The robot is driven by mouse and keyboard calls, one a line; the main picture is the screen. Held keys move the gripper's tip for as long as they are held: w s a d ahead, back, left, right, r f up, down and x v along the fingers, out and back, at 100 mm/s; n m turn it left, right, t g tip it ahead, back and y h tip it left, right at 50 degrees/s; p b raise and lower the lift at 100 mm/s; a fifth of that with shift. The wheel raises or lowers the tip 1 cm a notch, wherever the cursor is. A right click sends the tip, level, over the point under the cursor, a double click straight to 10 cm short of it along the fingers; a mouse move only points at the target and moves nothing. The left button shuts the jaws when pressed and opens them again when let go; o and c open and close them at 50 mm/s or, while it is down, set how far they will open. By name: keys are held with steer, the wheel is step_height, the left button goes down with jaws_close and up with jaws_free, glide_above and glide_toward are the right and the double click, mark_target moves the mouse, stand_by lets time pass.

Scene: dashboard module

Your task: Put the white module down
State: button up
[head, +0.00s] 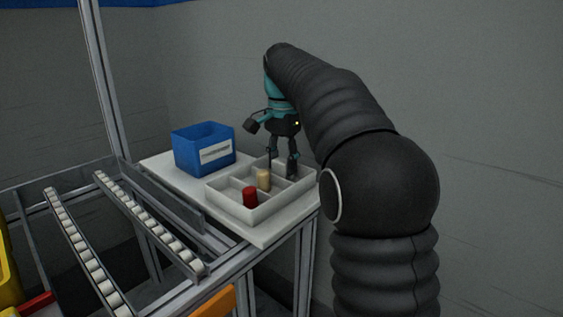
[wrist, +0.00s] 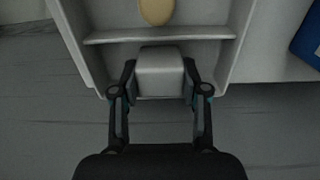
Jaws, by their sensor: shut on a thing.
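The white module (wrist: 160,72) is a pale block in the wrist view. My gripper (wrist: 160,80) is shut on it, one finger on each side. The module is over or in an end compartment of the white divided tray (wrist: 160,34); its exact height is hard to tell. In the head view my gripper (head: 281,170) points down at the back part of the tray (head: 258,213), and the module is not clearly visible there.
A beige cylinder (head: 264,180) and a red cylinder (head: 250,197) stand in other tray compartments. A blue bin (head: 204,150) stands left of the tray on the white table (head: 165,166). Roller rails (head: 150,222) run at the left.

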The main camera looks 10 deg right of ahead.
mark_target(283, 160)
steer(key=shift+f, duration=0.15)
steer(key=o, duration=1.1)
steer(key=shift+o, duration=0.2)
step_height(283, 160, up, 8)
steer(key=shift+r+p, duration=0.1)
steer(key=shift+p, duration=0.95)
step_height(283, 160, up, 4)
steer(key=shift+r, duration=0.1)
steer(key=shift+s, duration=0.1)
